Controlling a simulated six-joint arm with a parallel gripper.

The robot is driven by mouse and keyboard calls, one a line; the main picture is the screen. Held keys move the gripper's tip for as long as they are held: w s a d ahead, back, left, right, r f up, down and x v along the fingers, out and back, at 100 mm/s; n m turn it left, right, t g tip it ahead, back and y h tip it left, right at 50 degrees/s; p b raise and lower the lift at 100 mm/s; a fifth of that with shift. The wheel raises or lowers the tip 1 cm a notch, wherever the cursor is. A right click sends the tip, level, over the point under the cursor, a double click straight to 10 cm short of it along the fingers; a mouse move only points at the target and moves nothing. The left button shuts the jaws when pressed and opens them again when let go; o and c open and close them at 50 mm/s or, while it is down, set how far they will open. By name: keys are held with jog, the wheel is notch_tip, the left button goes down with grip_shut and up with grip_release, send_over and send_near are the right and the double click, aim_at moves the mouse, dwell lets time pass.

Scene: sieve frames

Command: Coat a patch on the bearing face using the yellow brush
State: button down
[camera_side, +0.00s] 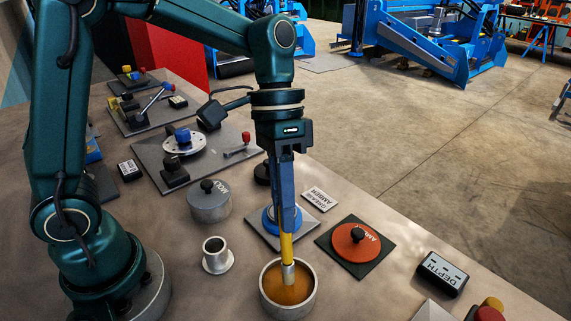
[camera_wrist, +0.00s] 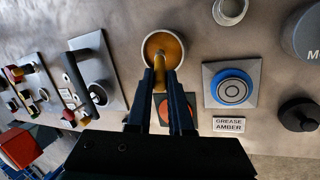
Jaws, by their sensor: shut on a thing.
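The yellow brush (camera_side: 287,246) hangs upright in my gripper (camera_side: 286,222), which is shut on its handle. It also shows between the fingers in the wrist view (camera_wrist: 159,75). Its metal ferrule reaches down into the open round pot (camera_side: 267,301) of amber grease (camera_side: 293,295). The bristles cannot be made out. The bearing face is a blue ring with a grey centre (camera_wrist: 232,90) on a square grey plate. In the side view the blue ring (camera_side: 268,220) is partly hidden behind my gripper. A white card (camera_wrist: 229,125) beside it reads GREASE AMBER.
An orange lid (camera_side: 348,252) with a black knob lies on a dark mat right of the pot. A small metal cup (camera_side: 216,262) and a lidded grey pot (camera_side: 208,209) stand to the left. A DEPTH box (camera_side: 442,281) is at the right. Fixture plates stand farther back.

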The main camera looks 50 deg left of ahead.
jog(key=shift+f, duration=0.55)
dwell(1.1)
jog(key=shift+r, duration=3.6)
jog(key=shift+a, duration=0.1)
jog(key=shift+w+a, duration=0.2)
jog(key=shift+a, duration=0.1)
jog(key=w+a+f+n+t, duration=0.15)
jog(key=a+n, duration=0.25)
jog(key=a, duration=0.7)
jog(key=w+d+r+t, duration=0.2)
jog(key=w+r+t, duration=0.15)
jog(key=r, duration=0.25)
jog(key=shift+n+g, duration=0.3)
jog(key=shift+g, duration=0.2)
jog(key=shift+d+f, duration=0.15)
jog(key=shift+f, duration=1.95)
